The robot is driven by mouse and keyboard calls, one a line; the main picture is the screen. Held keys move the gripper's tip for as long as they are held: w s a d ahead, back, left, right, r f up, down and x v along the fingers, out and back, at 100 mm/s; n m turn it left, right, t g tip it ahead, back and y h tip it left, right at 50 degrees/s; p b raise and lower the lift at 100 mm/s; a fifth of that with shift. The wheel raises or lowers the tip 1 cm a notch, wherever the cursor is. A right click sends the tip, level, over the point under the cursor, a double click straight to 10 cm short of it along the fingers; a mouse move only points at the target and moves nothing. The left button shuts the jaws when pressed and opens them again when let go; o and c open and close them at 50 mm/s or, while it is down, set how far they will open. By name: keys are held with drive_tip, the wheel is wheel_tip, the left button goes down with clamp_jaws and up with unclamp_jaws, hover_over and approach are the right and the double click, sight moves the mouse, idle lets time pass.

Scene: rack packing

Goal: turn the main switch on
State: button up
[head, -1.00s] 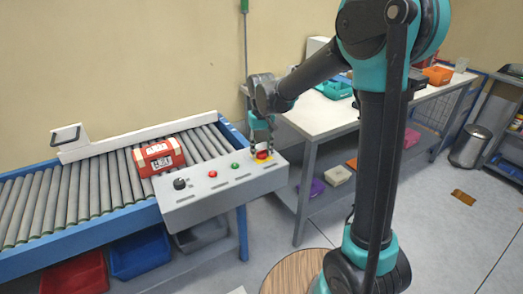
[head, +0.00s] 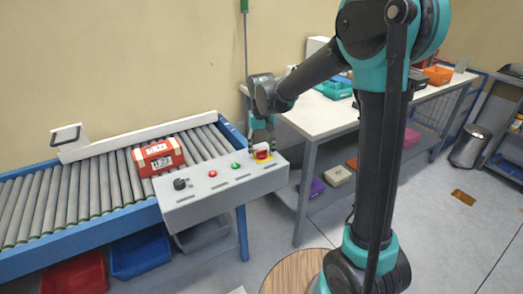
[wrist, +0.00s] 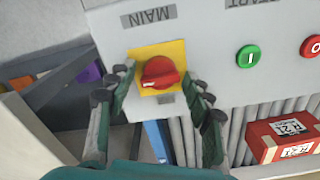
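The main switch (wrist: 160,73) is a red rotary knob on a yellow plate, below the label "MAIN" in the wrist view. In the head view the main switch (head: 262,154) sits at the right end of the grey control panel (head: 222,190). My gripper (wrist: 155,90) is open, with one finger on each side of the yellow plate and the knob between them. A gap shows between each finger and the knob. In the head view my gripper (head: 261,138) is above the right end of the panel. The knob's grip ridge appears tilted in the wrist view.
A green button (wrist: 249,55) and a red button (head: 213,174) sit on the panel, with a black knob (head: 180,183) at its left end. A red box (head: 158,157) lies on the roller conveyor (head: 85,190) behind. A worktable (head: 330,116) stands to the right.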

sight(262, 151)
drive_tip(key=shift+r, duration=0.1)
wheel_tip(262, 151, up, 12)
idle(0.7)
drive_tip(key=s+d+f+m+t, duration=0.1)
drive_tip(key=s+d+f+t, duration=0.1)
drive_tip(key=s+d+f, duration=0.7)
drive_tip(key=s+d+f+m+t, duration=0.1)
drive_tip(key=s+d+f+t, duration=0.1)
drive_tip(key=s+d+f, duration=0.7)
drive_tip(key=s+d, duration=0.1)
drive_tip(key=d, duration=0.4)
drive_tip(key=shift+s+d+f, duration=0.25)
drive_tip(key=shift+d+f, duration=0.05)
drive_tip(key=shift+f, duration=0.1)
idle(0.3)
